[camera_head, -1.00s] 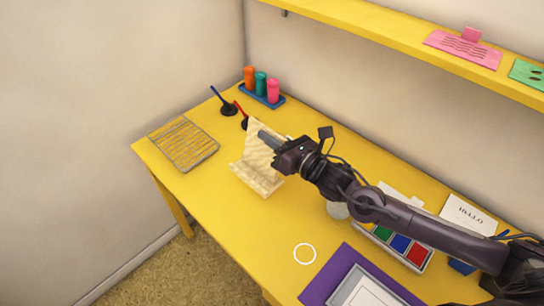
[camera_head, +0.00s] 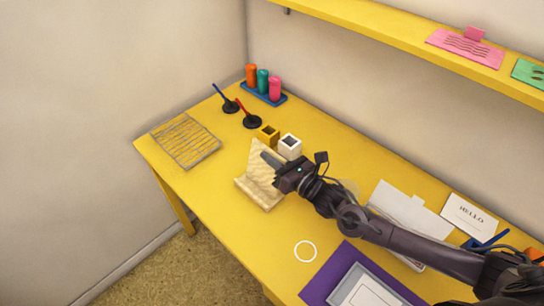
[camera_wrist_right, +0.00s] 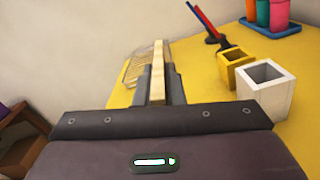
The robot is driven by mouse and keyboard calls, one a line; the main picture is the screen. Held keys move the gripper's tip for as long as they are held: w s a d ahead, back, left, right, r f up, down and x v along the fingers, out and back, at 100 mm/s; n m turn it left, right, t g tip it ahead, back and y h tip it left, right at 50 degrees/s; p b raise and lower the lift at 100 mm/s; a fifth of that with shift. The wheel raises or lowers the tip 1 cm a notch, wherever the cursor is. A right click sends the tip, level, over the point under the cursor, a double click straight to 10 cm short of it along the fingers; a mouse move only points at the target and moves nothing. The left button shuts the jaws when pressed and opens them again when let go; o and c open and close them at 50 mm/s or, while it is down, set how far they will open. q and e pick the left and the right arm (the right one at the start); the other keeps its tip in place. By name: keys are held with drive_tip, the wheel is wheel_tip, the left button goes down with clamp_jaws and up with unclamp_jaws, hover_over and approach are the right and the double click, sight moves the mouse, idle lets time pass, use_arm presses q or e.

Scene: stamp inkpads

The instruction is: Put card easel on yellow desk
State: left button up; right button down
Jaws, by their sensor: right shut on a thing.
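The card easel (camera_head: 257,191) is a pale wooden stand with a sloped back and a front ledge. It stands upright on, or just above, the yellow desk (camera_head: 215,205), left of centre; I cannot tell whether it touches. My right gripper (camera_head: 270,161) is shut on the upper edge of its back. In the right wrist view the easel's edge (camera_wrist_right: 158,75) sits between the two fingers (camera_wrist_right: 160,90). My left gripper is not in view.
A yellow cup (camera_head: 268,135) and a white cup (camera_head: 290,146) stand close behind the easel. A wire rack (camera_head: 185,142) lies at the desk's left end. Two stamp-like holders (camera_head: 251,121) and a bottle tray (camera_head: 268,97) are at the back. A purple mat (camera_head: 318,287) lies at the front.

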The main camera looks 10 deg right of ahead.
drive_tip(key=c, duration=1.5)
unclamp_jaws()
drive_tip(key=shift+r, duration=0.1)
drive_tip(key=shift+d, duration=0.1)
drive_tip(key=shift+b+v, duration=0.5)
drive_tip(key=shift+v, duration=5.45)
